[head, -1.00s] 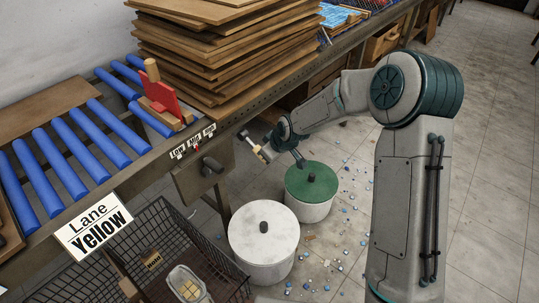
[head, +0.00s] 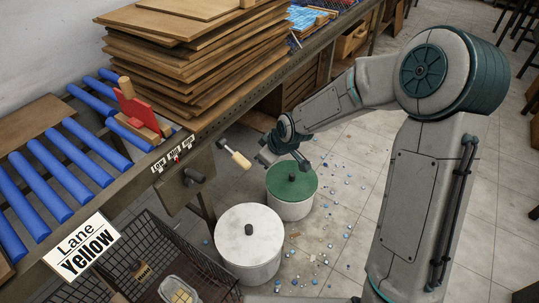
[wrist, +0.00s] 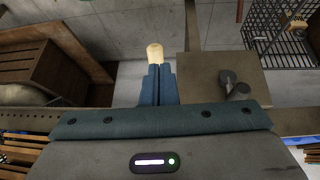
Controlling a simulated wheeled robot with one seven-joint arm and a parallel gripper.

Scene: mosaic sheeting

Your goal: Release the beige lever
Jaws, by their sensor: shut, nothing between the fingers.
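The beige lever (head: 236,156) sticks out from the right side of the metal box under the bench edge, its beige handle tilted down to the right. In the wrist view the handle's rounded end (wrist: 154,52) shows just beyond my fingertips. My gripper (head: 262,158) is shut and empty, with its fingers pointing at the handle from the right. In the wrist view the two blue-grey fingers (wrist: 158,72) lie side by side and partly cover the handle. Whether they touch it I cannot tell.
A dark knob (head: 194,176) sits on the box's front. A red stop (head: 132,105) with a wooden handle stands by the blue rollers. A white bin (head: 248,240) and a green-lidded bin (head: 291,180) stand below. A wire basket (head: 150,235) is at lower left.

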